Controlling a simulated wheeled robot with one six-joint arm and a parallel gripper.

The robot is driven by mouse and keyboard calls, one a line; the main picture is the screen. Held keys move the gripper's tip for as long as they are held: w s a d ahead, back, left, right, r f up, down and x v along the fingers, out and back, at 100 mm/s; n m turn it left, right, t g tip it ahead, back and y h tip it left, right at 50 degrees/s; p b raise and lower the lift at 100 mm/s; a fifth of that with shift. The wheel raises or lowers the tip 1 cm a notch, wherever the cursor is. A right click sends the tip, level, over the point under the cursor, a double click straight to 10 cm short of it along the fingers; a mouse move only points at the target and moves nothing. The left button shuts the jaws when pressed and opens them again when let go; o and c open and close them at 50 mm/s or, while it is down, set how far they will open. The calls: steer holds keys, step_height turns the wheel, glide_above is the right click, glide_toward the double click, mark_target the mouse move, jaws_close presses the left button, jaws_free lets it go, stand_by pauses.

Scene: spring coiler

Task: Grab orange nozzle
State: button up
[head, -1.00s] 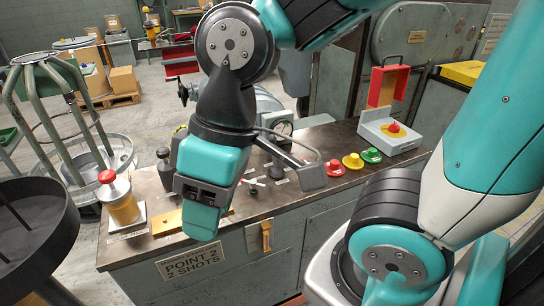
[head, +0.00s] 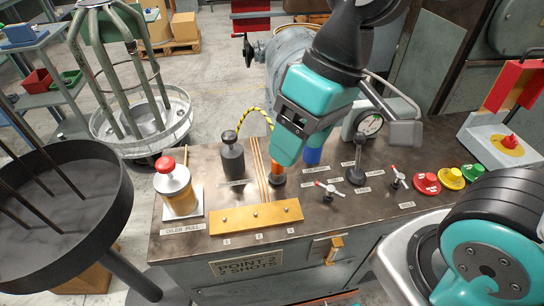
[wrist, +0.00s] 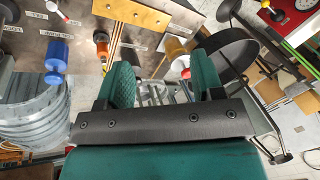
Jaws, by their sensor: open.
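The orange nozzle (head: 278,171) stands at the back of the bench, just right of the copper rods, partly hidden behind my gripper in the head view. It also shows in the wrist view (wrist: 102,46), up and left of the fingers. My gripper (head: 289,146) is open and empty, over the bench in front of the nozzle in the head view. In the wrist view its two green fingers (wrist: 162,82) are spread with nothing between them. I see no contact with the nozzle.
A blue item (head: 313,155) stands just right of the nozzle. A dark bottle (head: 232,156) and red-capped oiler (head: 175,186) are to its left. A brass block (head: 256,216) lies in front. Levers (head: 356,166) and colored buttons (head: 426,183) are to the right.

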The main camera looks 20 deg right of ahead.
steer(key=w+d+f+m+h, duration=0.15)
steer(key=w+m, duration=0.25)
steer(key=w, duration=0.4)
steer(key=m+h+p, duration=0.2)
steer(key=m, duration=0.4)
glide_above(278, 167)
steer(key=w, duration=0.2)
step_height(278, 167, down, 6)
steer(key=r, duration=0.1)
steer(key=shift+m, duration=0.3)
steer(key=f, duration=1.2)
steer(key=shift+d+f+p, duration=0.2)
steer(key=shift+d+p, duration=0.1)
steer(key=shift+p, duration=0.1)
steer(key=shift+s+f+p, duration=0.15)
steer(key=shift+f+p, duration=0.15)
steer(key=shift+f, duration=1.2)
steer(key=shift+s+f+p, duration=0.15)
steer(key=shift+f+p, duration=0.15)
steer(key=shift+f, duration=1.15)
jaws_close()
steer(key=shift+r, duration=0.1)
